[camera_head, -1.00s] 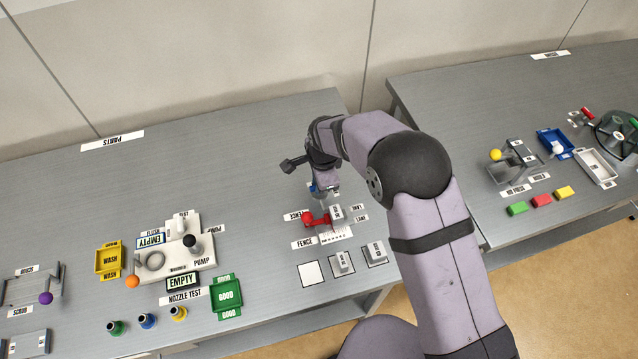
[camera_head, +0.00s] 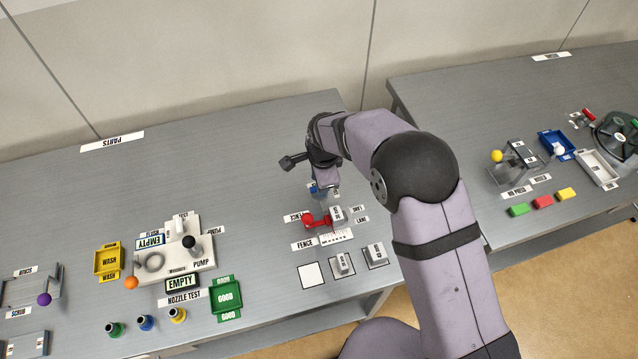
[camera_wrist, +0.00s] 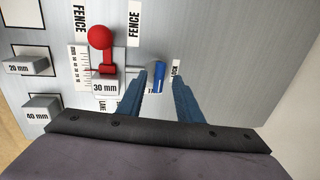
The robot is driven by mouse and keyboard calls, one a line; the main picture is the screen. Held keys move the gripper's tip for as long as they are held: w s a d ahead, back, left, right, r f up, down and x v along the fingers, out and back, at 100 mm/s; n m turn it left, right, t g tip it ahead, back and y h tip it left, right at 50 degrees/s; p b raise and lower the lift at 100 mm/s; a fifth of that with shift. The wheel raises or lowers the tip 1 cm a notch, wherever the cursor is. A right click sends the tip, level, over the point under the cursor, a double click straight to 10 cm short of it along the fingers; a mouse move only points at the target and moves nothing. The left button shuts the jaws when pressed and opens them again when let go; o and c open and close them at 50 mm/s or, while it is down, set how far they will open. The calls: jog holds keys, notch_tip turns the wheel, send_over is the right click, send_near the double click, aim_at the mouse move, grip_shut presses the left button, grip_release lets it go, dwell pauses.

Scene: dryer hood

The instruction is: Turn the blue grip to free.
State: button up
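The blue grip (camera_wrist: 158,78) is a small blue piece with a pale grey part beside it, in the wrist view to the right of the red-knobbed fence. A label partly covered by my fingers lies by it. My gripper (camera_wrist: 157,76) is open, with one blue finger to each side of the grip. I see gaps at both sides, but cannot tell the height of the fingertips over it. In the head view my gripper (camera_head: 322,192) hangs just behind the fence, and the grip is hard to make out there.
The red fence knob (camera_wrist: 100,37) and the 30 mm block (camera_wrist: 106,87) stand close to the left of my fingers. The 20 mm block (camera_wrist: 36,66) and 40 mm block (camera_wrist: 42,107) are farther left. The table behind the fence is clear.

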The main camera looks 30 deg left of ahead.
notch_tip(320, 180, up, 6)
jog(key=b, duration=0.2)
jog(key=shift+s+d, duration=0.45)
jog(key=w+d+r+n+h, duration=0.1)
jog(key=d+r+n, duration=0.1)
jog(key=d, duration=0.9)
jog(key=d+r+n, duration=0.1)
jog(key=d+n, duration=0.1)
jog(key=d, duration=0.9)
jog(key=s+d+n+g, duration=0.1)
jog(key=s+d+n, duration=0.4)
jog(key=s+d, duration=0.9)
jog(key=d, duration=0.4)
jog(key=shift+f+g+h, duration=0.25)
jog(key=shift+g+h, duration=0.05)
